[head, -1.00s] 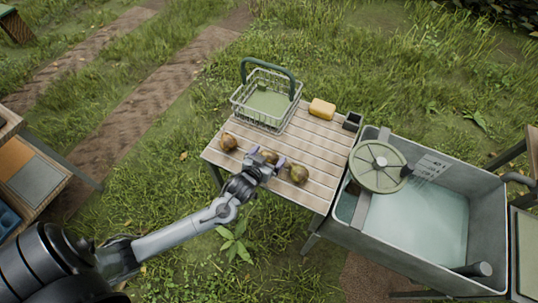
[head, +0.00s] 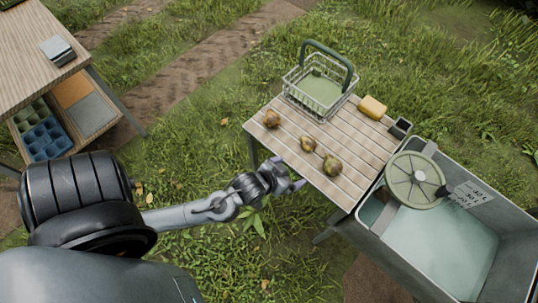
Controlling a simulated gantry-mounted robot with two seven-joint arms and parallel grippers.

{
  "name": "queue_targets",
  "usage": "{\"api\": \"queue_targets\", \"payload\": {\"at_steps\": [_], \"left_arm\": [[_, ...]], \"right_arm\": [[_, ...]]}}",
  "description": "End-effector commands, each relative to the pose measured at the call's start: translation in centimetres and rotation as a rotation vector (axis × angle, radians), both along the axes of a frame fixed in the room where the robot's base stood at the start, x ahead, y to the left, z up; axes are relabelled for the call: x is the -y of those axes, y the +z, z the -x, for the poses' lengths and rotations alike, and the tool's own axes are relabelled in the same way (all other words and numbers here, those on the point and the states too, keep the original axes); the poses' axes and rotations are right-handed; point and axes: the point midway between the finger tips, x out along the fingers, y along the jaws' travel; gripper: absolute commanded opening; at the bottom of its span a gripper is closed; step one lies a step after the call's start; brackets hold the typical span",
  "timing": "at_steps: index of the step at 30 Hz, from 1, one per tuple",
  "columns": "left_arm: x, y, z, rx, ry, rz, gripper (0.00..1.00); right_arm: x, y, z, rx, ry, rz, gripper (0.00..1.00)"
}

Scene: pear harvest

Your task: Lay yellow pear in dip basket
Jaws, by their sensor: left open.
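Three pears lie apart on the slatted table (head: 352,148): a brown one (head: 272,119) at the left, a yellowish-brown one (head: 308,144) in the middle, and a greener, larger one (head: 332,165) at the right. Which is the yellow pear is not certain; the middle one looks closest. The dip basket (head: 297,98), a wire basket with a green handle and floor, stands upright at the table's back and looks empty. My left gripper (head: 290,172) is open and empty at the table's near left edge, short of the middle pear. My right gripper is not in view.
A yellow block (head: 372,107) and a small dark box (head: 400,127) are at the table's back right. A grey water tub (head: 375,242) with a round green disc (head: 415,180) adjoins on the right. A wooden stand (head: 60,67) is at upper left.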

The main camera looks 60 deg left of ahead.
Motion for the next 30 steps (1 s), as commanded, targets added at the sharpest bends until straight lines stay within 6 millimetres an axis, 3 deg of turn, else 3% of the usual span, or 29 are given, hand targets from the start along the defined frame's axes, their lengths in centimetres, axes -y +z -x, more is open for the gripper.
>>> {"api": "queue_targets", "payload": {"at_steps": [3, 10, 13, 18, 30], "left_arm": [[2.3, 0.4, 3.0, -0.179, -0.088, 0.016, 1.00], [4.1, 1.9, 8.8, -0.459, -0.234, -0.021, 1.00], [4.2, 2.4, 10.4, -0.528, -0.267, -0.040, 0.86], [4.2, 2.7, 11.4, -0.570, -0.288, -0.054, 0.86], [4.2, 2.7, 11.3, -0.569, -0.291, -0.058, 0.86]], "right_arm": [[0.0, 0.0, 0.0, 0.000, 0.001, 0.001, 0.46], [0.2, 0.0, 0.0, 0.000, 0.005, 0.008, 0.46], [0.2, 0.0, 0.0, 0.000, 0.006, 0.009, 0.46], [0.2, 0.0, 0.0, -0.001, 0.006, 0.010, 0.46], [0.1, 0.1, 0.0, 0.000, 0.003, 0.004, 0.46]]}}
